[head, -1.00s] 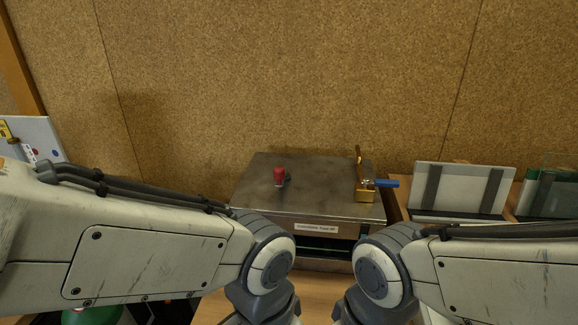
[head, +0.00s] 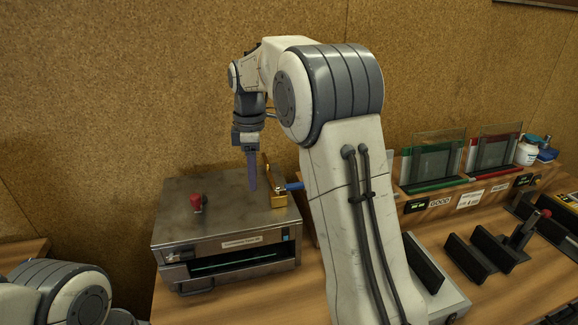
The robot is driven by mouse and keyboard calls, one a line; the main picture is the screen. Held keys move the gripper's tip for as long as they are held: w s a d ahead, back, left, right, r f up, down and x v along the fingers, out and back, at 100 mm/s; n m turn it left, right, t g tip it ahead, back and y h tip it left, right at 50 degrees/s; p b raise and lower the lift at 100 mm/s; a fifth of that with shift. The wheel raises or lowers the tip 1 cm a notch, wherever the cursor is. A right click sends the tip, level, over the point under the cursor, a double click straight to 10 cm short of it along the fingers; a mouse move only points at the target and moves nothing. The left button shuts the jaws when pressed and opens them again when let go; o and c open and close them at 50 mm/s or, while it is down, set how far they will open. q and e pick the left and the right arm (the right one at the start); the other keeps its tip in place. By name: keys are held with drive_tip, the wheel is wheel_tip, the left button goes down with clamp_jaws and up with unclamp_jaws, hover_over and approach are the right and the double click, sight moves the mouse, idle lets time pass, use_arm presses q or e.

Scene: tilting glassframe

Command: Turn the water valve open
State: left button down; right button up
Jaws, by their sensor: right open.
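The water valve (head: 278,200) is a brass body with a blue handle (head: 292,186) that points right. It sits on the right part of the top of a grey metal box (head: 225,225). My right gripper (head: 252,185) is open and points down over the box, just left of the valve. Its fingers look edge-on, and whether they touch the valve I cannot tell. My right arm hides the area right of the handle. Part of my left arm shows at the lower left, but its gripper is out of view.
A red knob (head: 197,202) stands on the box top at the left. Glass panels in a wooden rack (head: 433,165) stand at the right, with black holders (head: 478,255) on the table before them. A white bottle (head: 526,150) is at the far right.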

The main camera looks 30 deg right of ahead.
drive_tip(key=r+n+p, duration=0.2)
hover_over(297, 184)
wheel_tip(297, 184, down, 11)
drive_tip(key=shift+r+p, duration=0.2)
drive_tip(key=shift+p, duration=0.6)
drive_tip(key=shift+c, duration=0.3)
clamp_jaws()
